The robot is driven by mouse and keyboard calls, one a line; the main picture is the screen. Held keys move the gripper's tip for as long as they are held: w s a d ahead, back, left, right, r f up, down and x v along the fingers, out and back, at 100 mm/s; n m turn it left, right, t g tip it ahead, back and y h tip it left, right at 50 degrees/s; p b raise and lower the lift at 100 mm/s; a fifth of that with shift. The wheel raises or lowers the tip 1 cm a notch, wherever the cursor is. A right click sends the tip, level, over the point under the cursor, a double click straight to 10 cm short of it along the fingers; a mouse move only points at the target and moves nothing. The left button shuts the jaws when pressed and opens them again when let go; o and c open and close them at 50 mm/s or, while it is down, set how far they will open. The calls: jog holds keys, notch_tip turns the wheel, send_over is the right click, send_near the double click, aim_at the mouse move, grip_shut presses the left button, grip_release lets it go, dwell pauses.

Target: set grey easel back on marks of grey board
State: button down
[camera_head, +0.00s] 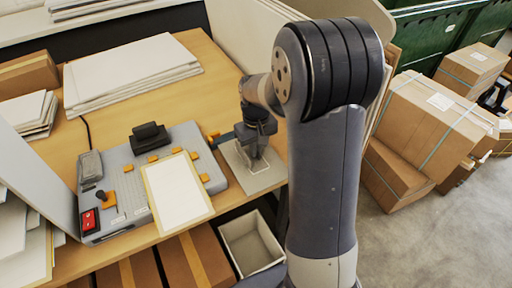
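The grey board (268,181) lies on the right front part of the wooden table, with a pale outline marked on it. My gripper (257,152) points down over this board, close to its surface. I cannot make out the fingertips or whether they are open or shut. No grey easel can be told apart clearly; something grey at the fingers may be part of it or of my gripper. My arm covers the area to the right of the board.
A stack of white sheets (130,72) lies behind. An open grey bin (250,243) stands below the table edge.

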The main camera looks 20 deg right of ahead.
jog(key=c, duration=1.9)
grip_release()
jog(key=shift+r, duration=0.15)
jog(key=shift+r+p, duration=1.15)
jog(key=shift+r, duration=0.25)
jog(key=shift+o, duration=0.3)
jog(key=o, duration=0.5)
